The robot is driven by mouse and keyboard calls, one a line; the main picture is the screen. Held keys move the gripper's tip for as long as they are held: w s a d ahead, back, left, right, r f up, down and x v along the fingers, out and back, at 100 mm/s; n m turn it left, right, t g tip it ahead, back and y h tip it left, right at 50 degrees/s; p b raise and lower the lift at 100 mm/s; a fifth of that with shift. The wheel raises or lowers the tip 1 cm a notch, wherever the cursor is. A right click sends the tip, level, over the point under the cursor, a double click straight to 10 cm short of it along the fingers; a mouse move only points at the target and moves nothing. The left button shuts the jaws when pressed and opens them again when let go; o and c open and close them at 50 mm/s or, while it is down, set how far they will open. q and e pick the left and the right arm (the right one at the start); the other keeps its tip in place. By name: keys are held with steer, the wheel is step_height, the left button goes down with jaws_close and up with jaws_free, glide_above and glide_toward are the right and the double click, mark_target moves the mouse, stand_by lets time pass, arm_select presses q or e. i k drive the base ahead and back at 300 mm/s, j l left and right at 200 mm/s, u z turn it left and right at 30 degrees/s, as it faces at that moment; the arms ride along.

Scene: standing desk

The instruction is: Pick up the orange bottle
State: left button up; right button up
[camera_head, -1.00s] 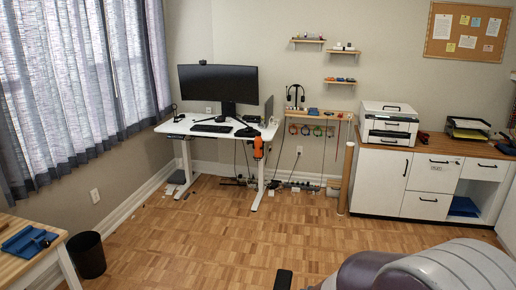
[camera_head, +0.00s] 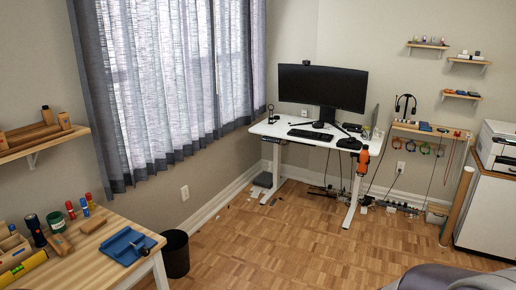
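An orange object (camera_head: 363,160), which looks like the orange bottle, is at the right front edge of the white standing desk (camera_head: 272,129). It sits upright just below the level of the desktop, against the desk's side. It is small in view, and how it is held there cannot be told. Neither of my grippers is in view.
A wooden workbench (camera_head: 88,270) with a blue tray (camera_head: 126,246) is at the lower left, beside a black bin (camera_head: 175,254). Parquet floor (camera_head: 270,245) lies open before the desk. A grey rounded chair-like shape (camera_head: 440,280) fills the lower right corner.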

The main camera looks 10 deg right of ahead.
mark_target(364, 154)
steer(key=i+z, duration=0.2)
steer(key=i, duration=0.25)
steer(key=i+j+z, duration=0.15)
steer(key=i, duration=0.3)
steer(key=i+j+z, duration=0.2)
steer(key=i, duration=0.25)
steer(key=i+j+z, duration=0.2)
steer(key=i, duration=0.2)
steer(key=i+l+z, duration=0.25)
steer(key=i, duration=0.5)
steer(key=i+l+z, duration=0.1)
steer(key=i+z, duration=0.15)
steer(key=i, duration=0.55)
steer(key=i+z, duration=0.3)
steer(key=i, duration=0.45)
steer(key=i+j+z, duration=0.25)
steer(key=i, duration=0.5)
steer(key=i+l+u, duration=0.2)
steer(key=i, duration=0.75)
steer(key=j, duration=0.15)
